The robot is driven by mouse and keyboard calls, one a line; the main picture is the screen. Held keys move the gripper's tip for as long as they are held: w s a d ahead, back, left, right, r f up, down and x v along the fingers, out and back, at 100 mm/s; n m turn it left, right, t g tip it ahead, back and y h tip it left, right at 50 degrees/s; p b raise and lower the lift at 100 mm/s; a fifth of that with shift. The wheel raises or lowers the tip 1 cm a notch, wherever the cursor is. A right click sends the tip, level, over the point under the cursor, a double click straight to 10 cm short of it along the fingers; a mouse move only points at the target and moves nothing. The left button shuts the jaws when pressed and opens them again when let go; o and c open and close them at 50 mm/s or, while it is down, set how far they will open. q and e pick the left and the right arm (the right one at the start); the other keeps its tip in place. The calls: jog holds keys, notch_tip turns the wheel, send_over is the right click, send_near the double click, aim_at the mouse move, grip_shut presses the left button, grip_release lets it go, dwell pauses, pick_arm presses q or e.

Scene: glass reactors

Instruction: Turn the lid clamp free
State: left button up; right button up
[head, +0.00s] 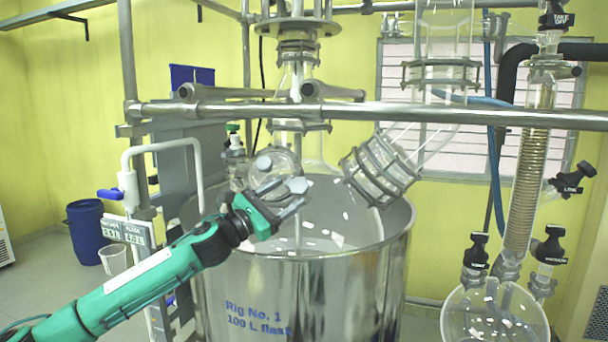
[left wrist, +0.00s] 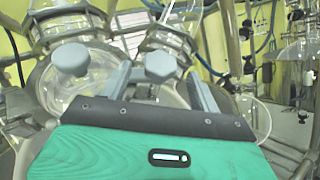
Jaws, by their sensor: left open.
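A second knob (left wrist: 70,58) stands to the left, outside the fingers. I cannot tell whether a finger touches a knob. My right gripper is not in view.
A horizontal steel rail (head: 400,113) crosses above the vessel (head: 300,290). A tilted glass neck with a flange (head: 380,170) is right of my gripper. A coiled condenser (head: 530,160) and a round flask (head: 495,312) stand at the right. A blue bin (head: 86,232) stands at the left.

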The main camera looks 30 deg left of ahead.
aim_at(304, 183)
pick_arm(q)
jog(key=p+x, duration=0.3)
jog(key=x, duration=0.1)
jog(key=shift+w+d+r, duration=0.1)
jog(key=shift+w+r, duration=0.05)
jog(key=shift+r, duration=0.1)
jog(key=shift+p+x, duration=0.45)
jog(key=shift+x, duration=0.5)
jog(key=shift+w+f, duration=0.1)
jog(key=shift+f, duration=0.1)
jog(key=c, duration=1)
